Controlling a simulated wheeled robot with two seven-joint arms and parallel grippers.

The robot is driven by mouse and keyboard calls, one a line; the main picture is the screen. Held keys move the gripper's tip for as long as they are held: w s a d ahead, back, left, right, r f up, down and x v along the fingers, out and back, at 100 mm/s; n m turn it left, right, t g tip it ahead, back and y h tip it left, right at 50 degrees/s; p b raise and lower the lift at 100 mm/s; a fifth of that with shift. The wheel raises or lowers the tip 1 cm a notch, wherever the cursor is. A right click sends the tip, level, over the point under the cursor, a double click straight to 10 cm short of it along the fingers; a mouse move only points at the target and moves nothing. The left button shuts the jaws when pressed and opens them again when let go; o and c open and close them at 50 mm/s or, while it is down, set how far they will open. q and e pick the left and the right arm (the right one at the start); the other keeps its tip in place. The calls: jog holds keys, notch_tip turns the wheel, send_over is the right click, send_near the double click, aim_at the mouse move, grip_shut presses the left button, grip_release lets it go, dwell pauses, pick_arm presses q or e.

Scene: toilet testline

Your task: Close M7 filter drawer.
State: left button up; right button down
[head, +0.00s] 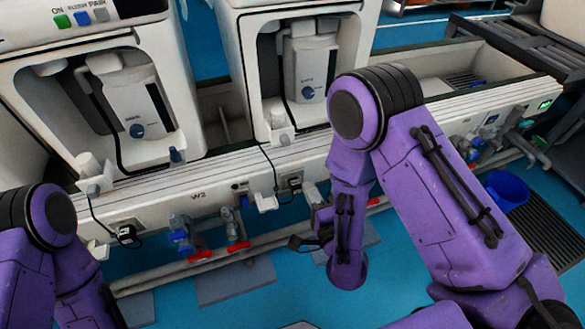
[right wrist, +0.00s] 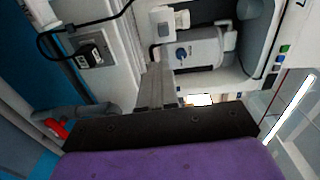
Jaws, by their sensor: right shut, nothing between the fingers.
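Two white machines stand on a long bench, each with an open bay holding a white unit with a blue knob, one at left (head: 135,105) and one in the middle (head: 308,65). No M7 label is readable, so I cannot tell which part is the filter drawer. In the right wrist view, a unit with a blue knob (right wrist: 192,52) sits in its bay beyond my right gripper (right wrist: 157,72). The gripper's grey fingers are together and empty, pointing towards the machine; contact is unclear. In the head view my right forearm hides most of the hand. My left gripper is out of view.
The bench front (head: 200,197), marked W2, carries sockets with black cables (head: 125,234) and pipe valves with red handles (head: 200,255). A blue bucket (head: 507,190) stands on the floor at right. An open basin (head: 450,75) lies behind my right arm. Blue floor shows in front.

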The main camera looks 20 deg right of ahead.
aim_at(288, 144)
pick_arm(q)
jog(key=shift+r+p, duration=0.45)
jog(key=shift+p, duration=0.15)
pick_arm(e)
jog(key=w, duration=1.4)
jog(key=shift+a+r, duration=0.25)
